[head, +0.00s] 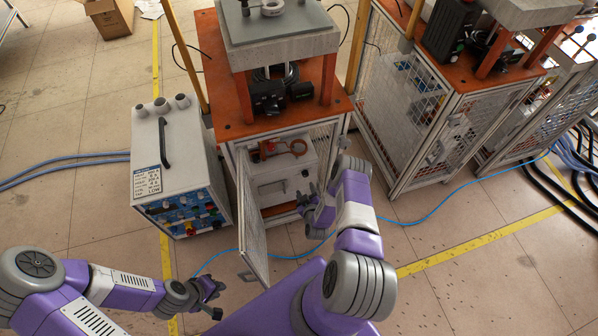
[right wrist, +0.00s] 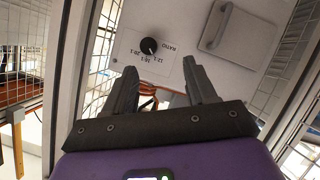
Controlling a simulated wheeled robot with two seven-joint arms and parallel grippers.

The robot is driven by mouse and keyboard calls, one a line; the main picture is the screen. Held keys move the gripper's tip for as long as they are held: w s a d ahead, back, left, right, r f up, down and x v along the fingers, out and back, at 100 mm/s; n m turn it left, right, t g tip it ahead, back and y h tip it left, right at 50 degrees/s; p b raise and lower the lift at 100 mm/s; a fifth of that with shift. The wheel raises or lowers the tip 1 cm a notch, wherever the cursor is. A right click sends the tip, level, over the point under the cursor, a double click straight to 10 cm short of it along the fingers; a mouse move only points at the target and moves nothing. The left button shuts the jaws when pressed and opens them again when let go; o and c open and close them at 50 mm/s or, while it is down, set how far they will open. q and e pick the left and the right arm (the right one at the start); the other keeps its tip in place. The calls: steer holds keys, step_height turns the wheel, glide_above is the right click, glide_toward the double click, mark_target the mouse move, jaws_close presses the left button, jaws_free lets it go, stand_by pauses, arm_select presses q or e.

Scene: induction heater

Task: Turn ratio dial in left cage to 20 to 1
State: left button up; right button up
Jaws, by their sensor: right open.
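The left cage (head: 222,150) has its mesh door (head: 252,225) swung open, with a white box (head: 285,172) inside. In the right wrist view, the ratio dial (right wrist: 148,47) is a round black knob with a light mark on the box's pale panel (right wrist: 185,25). "RATIO" and several ratio numbers around it appear turned over and small; I cannot surely read the setting. My right gripper (right wrist: 158,66) is open and empty, its fingertips pointing towards the dial but apart from it. It also shows at the cage opening in the head view (head: 308,205). My left gripper (head: 212,298) is open and empty, low over the floor.
A grey unit with colored knobs (head: 180,170) stands left of the cage. Cage mesh and a frame post (right wrist: 70,75) flank my right gripper. Another cage (head: 425,130) stands at right. Blue cables (head: 440,208) run across the floor.

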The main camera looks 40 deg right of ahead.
mark_target(306, 176)
steer(key=shift+h, duration=0.5)
steer(key=b+x, duration=0.1)
steer(key=x, duration=0.1)
steer(key=b+x, duration=0.1)
steer(key=x, duration=0.2)
steer(key=d+b+x, duration=0.1)
steer(key=x, duration=0.1)
steer(key=shift+s+d, duration=0.1)
steer(key=shift+d, duration=0.05)
steer(key=shift+w+d, duration=0.2)
steer(key=shift+w, duration=0.2)
arm_select(q)
steer(key=f, duration=0.3)
steer(key=shift+w+f, duration=0.25)
steer(key=shift+f, duration=0.05)
arm_select(e)
steer(key=shift+c, duration=0.3)
jaws_close()
